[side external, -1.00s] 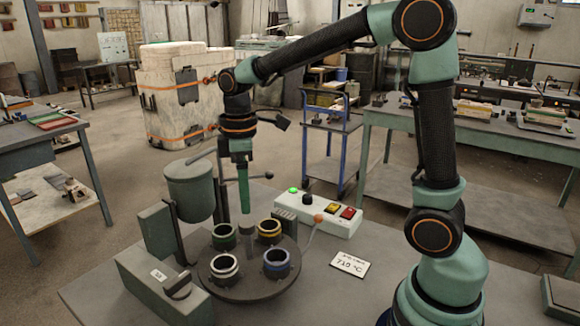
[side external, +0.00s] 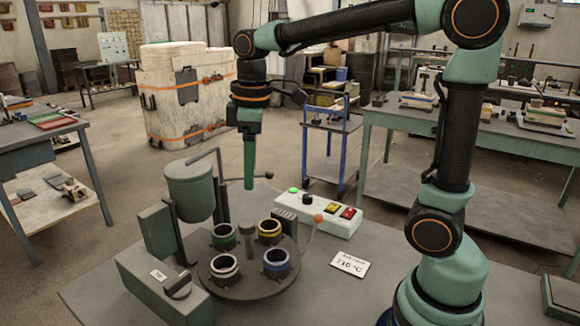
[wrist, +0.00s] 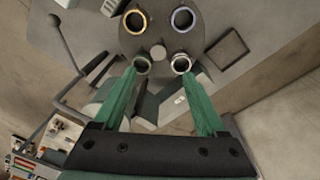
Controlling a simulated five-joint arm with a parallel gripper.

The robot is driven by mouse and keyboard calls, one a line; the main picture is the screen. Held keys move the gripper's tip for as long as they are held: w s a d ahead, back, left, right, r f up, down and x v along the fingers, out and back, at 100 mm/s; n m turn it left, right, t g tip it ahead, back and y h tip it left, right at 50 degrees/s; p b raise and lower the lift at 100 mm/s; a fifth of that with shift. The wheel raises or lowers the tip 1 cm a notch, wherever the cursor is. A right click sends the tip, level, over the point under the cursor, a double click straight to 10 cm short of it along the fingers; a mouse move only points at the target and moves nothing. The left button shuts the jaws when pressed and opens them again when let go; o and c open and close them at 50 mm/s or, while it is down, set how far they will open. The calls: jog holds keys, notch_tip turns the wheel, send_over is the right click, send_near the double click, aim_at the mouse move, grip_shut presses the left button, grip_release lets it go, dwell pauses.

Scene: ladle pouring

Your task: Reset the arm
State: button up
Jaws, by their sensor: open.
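My gripper (side external: 249,188) points down above the back of the bench, higher than the round turntable (side external: 240,293) and apart from it. In the wrist view its two green fingers (wrist: 163,82) are spread with nothing between them. The turntable carries ring-topped cups: green (side external: 223,235), yellow (side external: 269,230), white (side external: 224,267) and blue (side external: 276,262), with a grey post (side external: 246,240) in the middle. A grey-green ladle pot (side external: 190,190) with a bent handle stands at the left.
A card (side external: 350,264) reading 710 °C lies on the bench (side external: 335,300). A grey-green block (side external: 165,290) is at front left. Open air surrounds my gripper.

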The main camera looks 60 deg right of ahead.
jog(key=s+f+m+t, duration=0.1)
jog(key=s+m+t, duration=0.3)
jog(key=s+m, duration=0.3)
jog(key=shift+s+d+f+t, duration=0.3)
jog(key=shift+s+d+f, duration=0.1)
jog(key=shift+s, duration=0.15)
dwell(0.4)
